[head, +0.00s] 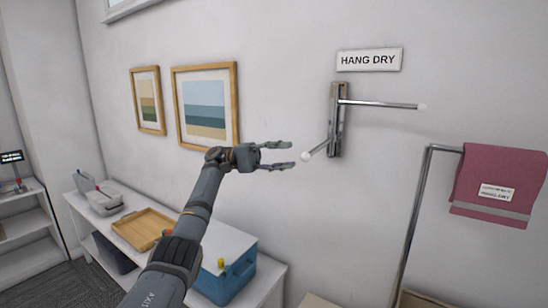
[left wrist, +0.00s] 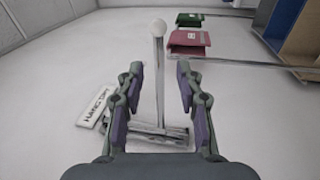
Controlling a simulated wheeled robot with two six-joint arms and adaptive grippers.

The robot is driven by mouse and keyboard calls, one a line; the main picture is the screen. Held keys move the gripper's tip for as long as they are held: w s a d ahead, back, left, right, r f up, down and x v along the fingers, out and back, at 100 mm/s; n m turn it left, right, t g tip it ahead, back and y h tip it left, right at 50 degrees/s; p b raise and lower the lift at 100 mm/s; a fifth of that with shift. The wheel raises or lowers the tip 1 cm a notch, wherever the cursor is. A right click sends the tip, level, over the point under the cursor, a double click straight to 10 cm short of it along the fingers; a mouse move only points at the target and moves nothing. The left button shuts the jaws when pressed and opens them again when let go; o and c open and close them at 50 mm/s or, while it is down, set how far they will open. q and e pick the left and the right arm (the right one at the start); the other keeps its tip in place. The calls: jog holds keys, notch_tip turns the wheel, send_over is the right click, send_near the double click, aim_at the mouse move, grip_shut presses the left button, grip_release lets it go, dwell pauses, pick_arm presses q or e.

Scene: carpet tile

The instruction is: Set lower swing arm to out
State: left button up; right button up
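A metal wall bracket (head: 338,120) hangs below the HANG DRY sign. Its upper swing arm (head: 380,103) points right with a white tip. The lower swing arm (head: 320,148) slants down and left in the head view, ending in a white ball (head: 305,157). My left gripper (head: 291,154) is open, fingers pointing right, its tips just left of that ball. In the left wrist view a white-balled bar, apparently the lower arm (left wrist: 159,75), shows in the gap between the parted fingers (left wrist: 160,68); no contact is visible. My right gripper is out of view.
The HANG DRY sign (head: 369,60) is above the bracket. A rail (head: 414,215) with a dark red towel (head: 500,180) stands at right. Below my arm, a low white shelf holds a wooden tray (head: 145,229) and a blue box (head: 238,285). The wall around the bracket is clear.

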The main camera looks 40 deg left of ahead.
pick_arm(q)
jog(key=shift+v, duration=1.8)
